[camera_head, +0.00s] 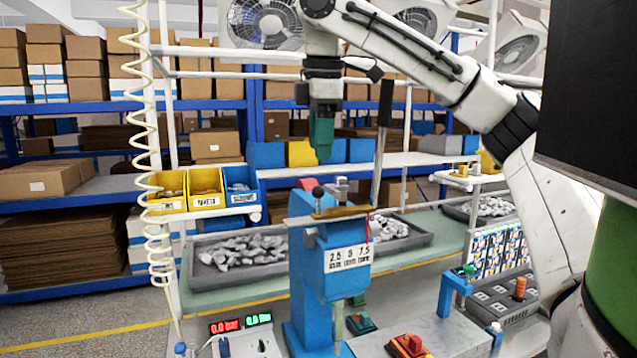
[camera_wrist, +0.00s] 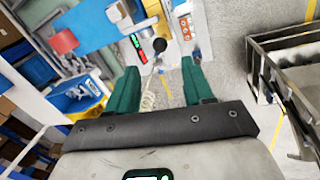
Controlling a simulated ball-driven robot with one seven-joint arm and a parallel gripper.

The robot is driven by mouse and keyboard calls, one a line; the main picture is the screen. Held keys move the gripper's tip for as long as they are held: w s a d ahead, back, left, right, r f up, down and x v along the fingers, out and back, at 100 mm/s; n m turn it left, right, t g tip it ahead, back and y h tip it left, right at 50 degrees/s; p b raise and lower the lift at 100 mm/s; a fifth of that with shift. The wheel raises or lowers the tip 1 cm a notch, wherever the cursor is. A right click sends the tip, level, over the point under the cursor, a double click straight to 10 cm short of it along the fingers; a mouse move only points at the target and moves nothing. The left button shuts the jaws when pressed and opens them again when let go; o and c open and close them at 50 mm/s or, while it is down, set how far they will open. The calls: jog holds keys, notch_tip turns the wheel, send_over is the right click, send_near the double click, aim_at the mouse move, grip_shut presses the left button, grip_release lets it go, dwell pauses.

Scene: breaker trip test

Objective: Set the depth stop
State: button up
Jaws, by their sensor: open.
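A blue press (camera_head: 330,275) stands on the bench in the head view, with a label (camera_head: 348,257) reading 2.5, 5 and 7.5 mm. A brass-coloured plate (camera_head: 342,213) lies across its top, carrying a grey clamp-like piece and a dark ball knob (camera_head: 318,192). I cannot tell which part is the depth stop. A lever with a black grip (camera_head: 385,103) rises at the right. My gripper (camera_head: 321,152) points down above the press, apart from it. In the wrist view my gripper (camera_wrist: 158,72) has its green fingers spread and empty; a black ball (camera_wrist: 160,45) shows beyond them.
Trays of grey parts (camera_head: 250,250) lie behind the press. Yellow and blue bins (camera_head: 205,188) hang at the left. Red and green displays (camera_head: 241,323) sit at the front left, near a coiled hose (camera_head: 155,130). An orange-topped block (camera_head: 408,345) stands at the front right.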

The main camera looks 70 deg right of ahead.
aim_at(318, 187)
jog(key=f+b, duration=0.2)
jog(key=d+f+b, duration=0.1)
jog(key=f+b, duration=0.1)
jog(key=f, duration=0.1)
jog(key=f+b, duration=0.2)
jog(key=f, duration=0.1)
jog(key=shift+w+d+f, duration=0.2)
jog(key=shift+w, duration=0.2)
grip_shut()
